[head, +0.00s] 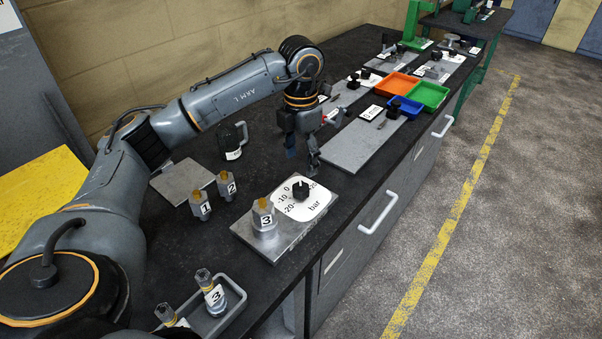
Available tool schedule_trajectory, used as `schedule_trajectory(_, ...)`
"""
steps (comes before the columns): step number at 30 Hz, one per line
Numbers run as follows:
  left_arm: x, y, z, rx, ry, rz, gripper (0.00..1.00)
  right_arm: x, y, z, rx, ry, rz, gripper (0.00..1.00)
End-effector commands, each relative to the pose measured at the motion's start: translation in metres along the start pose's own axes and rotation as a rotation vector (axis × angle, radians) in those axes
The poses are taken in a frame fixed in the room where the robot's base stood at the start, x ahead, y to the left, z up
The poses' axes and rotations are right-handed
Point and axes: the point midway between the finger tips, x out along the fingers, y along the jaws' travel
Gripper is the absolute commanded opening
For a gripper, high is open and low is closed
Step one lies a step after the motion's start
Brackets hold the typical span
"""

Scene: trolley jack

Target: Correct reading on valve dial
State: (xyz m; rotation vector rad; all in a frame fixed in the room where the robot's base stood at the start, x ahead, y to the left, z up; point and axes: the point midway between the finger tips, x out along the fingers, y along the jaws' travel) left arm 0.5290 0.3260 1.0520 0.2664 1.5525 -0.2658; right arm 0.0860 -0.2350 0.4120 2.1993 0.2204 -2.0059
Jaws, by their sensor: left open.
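The valve dial (313,210) is a white plate marked with 0, 10, 20 and "bar". A black knob (300,191) stands at its middle; a pale mark shows on its top, but I cannot read its exact setting. The dial lies on a grey metal base (276,249) near the bench's front edge. A metal fitting labelled 3 (264,217) stands on the same base, left of the dial. My left gripper (303,162) is open, fingers pointing down, just beyond the knob and apart from it. My right gripper is out of view.
Fittings labelled 1 (200,206) and 2 (227,186) stand left of the base. A grey tray (234,307) holds more fittings in front. A black jug (232,140) stands behind. Orange (397,85), green (429,95) and blue (405,107) bins sit farther along the bench.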

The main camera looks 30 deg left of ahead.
Motion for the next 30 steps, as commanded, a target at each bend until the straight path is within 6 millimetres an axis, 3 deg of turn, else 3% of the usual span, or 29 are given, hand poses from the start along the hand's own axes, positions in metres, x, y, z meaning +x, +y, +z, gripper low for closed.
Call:
schedule_trajectory(3,-0.021,0.000,0.001,0.000,-0.003,0.001,0.62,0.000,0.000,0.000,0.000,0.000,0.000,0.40)
schedule_trajectory(9,-0.038,0.000,0.000,0.000,0.001,-0.001,0.62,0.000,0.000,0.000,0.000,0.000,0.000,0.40)
schedule_trajectory(30,-0.040,0.000,0.000,0.000,0.001,0.000,0.62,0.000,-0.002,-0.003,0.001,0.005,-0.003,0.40)
